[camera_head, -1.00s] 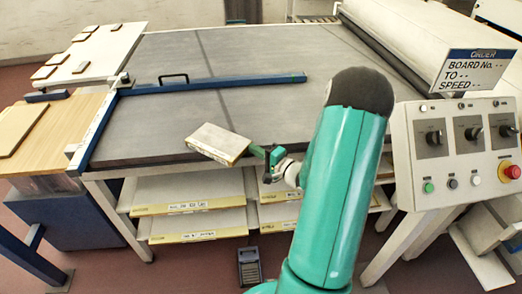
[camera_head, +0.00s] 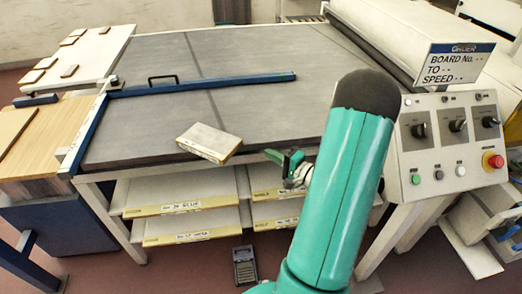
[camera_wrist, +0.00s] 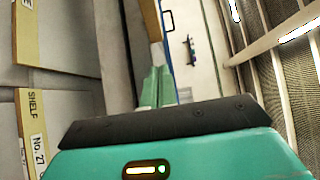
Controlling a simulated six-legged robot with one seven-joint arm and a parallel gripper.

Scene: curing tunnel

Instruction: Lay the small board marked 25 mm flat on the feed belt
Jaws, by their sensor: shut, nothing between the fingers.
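A small pale board (camera_head: 209,142) with a yellowish front edge lies on the grey belt surface (camera_head: 255,105) at its front edge. It sits askew and looks flat; I cannot tell whether its near corner overhangs. Marks on its edge are too small to read. My gripper (camera_head: 272,155) is to the right of the board, just below the belt's front edge, apart from it. In the wrist view its green fingers (camera_wrist: 156,86) are together and empty.
A blue bar (camera_head: 205,84) with a black handle crosses the belt behind the board. Shelves with labelled boards (camera_head: 185,196) are below. A control panel (camera_head: 445,150) stands right, under an order sign (camera_head: 455,63). A white table (camera_head: 80,55) holds small wooden pieces.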

